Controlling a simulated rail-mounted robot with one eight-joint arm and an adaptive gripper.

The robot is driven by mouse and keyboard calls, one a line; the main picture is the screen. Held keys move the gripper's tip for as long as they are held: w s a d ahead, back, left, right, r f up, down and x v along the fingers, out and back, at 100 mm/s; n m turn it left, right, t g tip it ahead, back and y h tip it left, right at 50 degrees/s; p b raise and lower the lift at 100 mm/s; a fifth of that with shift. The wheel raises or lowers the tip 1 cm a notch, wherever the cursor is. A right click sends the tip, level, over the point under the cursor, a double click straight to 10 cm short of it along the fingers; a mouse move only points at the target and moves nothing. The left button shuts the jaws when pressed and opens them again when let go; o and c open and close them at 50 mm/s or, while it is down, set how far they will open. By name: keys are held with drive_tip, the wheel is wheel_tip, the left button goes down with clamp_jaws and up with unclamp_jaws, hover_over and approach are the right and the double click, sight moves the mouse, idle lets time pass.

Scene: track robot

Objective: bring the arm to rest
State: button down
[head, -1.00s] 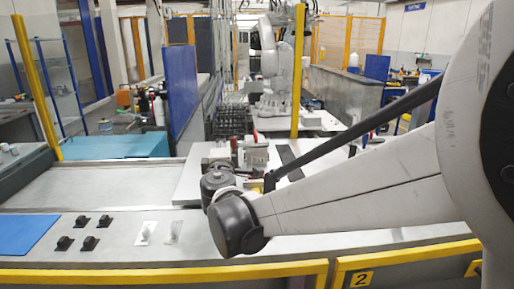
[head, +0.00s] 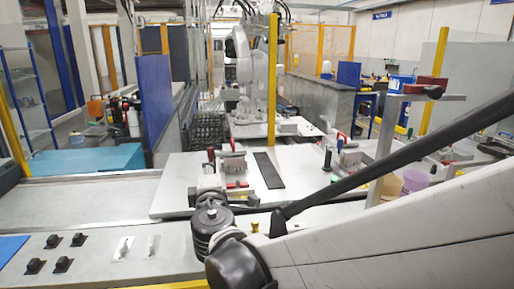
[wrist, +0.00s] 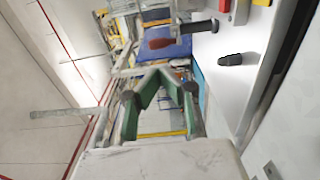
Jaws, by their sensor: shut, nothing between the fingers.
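My gripper (wrist: 158,72) shows in the wrist view with green-sided fingers drawn together and nothing between them. It points out over the room, with no object touching its tips that I can see. In the head view my pale arm reaches in from the right, and its dark wrist end is low in the middle, over the front of the work table (head: 110,190). The fingers cannot be made out in the head view.
A light plate (head: 180,180) carries a clamp fixture (head: 232,163) close behind my wrist. A post with a crossbar (head: 378,170) stands right of it. Several black parts (head: 62,264) and two small white packets (head: 122,248) lie front left. The left table is mostly clear.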

drive_tip(key=s+d+m+g+h, duration=0.2)
drive_tip(key=d+m+h, duration=0.4)
drive_tip(key=d, duration=1)
drive_tip(key=s+d+f+m+g, duration=0.2)
drive_tip(key=s+d+m, duration=0.1)
drive_tip(key=s+d, duration=0.1)
drive_tip(key=s+d+f+m+g, duration=0.2)
drive_tip(key=s+d+m, duration=0.2)
drive_tip(key=d, duration=0.3)
drive_tip(key=s+d+f+m+g, duration=0.1)
drive_tip(key=s+d+f+m, duration=0.2)
drive_tip(key=s+d, duration=0.2)
drive_tip(key=shift+d+f+g, duration=0.1)
drive_tip(key=shift+d+g, duration=0.3)
drive_tip(key=s+f+m+g+y, duration=0.2)
drive_tip(key=s+f+m, duration=0.2)
drive_tip(key=s, duration=0.6)
drive_tip(key=shift+s+d+f+m+g, duration=0.25)
drive_tip(key=shift+d+f+m+g, duration=0.1)
drive_tip(key=shift+m+g, duration=0.05)
